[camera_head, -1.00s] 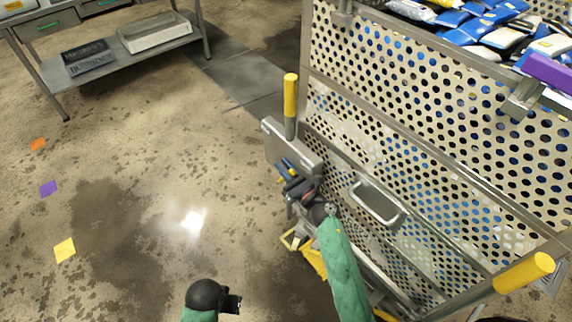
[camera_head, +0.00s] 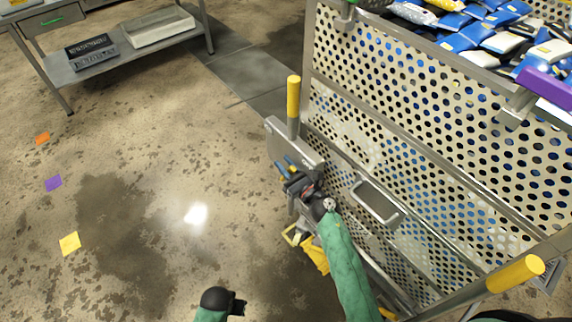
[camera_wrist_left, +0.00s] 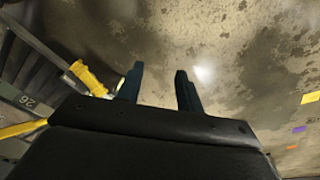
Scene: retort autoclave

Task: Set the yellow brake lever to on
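A yellow bar (camera_head: 315,257), probably the brake lever, sits low by the cart's near left corner, beside a yellow loop (camera_head: 292,236). My right arm partly hides this area, and I cannot read its on or off setting. My right gripper (camera_head: 284,170) is in front of the grey plate on the cart's left post, above the low yellow parts. Its two fingers look apart, with nothing seen between them. My left gripper (camera_head: 241,306) is low at the bottom of the head view, left of the cart. In the left wrist view its fingers (camera_wrist_left: 158,88) are open and empty.
The perforated metal cart (camera_head: 430,130) fills the right side, loaded with pouches (camera_head: 490,30). Yellow-gripped handles stand at its left (camera_head: 293,97) and near right (camera_head: 515,273). A metal table (camera_head: 120,60) is at back left. The floor between is open, with coloured markers (camera_head: 70,243).

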